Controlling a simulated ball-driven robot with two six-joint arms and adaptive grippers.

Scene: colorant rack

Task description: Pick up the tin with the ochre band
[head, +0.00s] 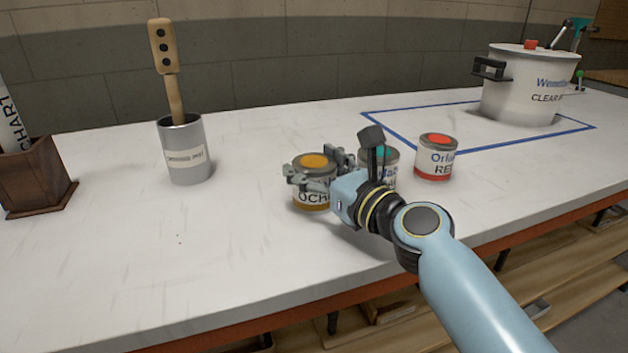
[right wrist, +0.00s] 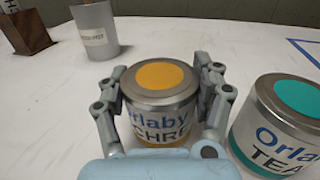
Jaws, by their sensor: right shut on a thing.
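The tin with the ochre band (head: 312,166) stands upright on the white bench, with an ochre disc on its lid. It also shows in the right wrist view (right wrist: 160,88), between the two fingers. My right gripper (head: 318,176) is shut on this tin, one finger on each side of its wall. The lower part of the tin is partly hidden by the gripper. Whether it touches the bench is hard to tell. My left gripper is not in view.
A teal tin (right wrist: 285,125) stands close to the right of the held tin. A red tin (head: 436,158) stands farther right. A large white pot (head: 525,88) stands inside a blue outline. A metal cup with a wooden-handled tool (head: 184,150) and a brown holder (head: 35,180) stand left.

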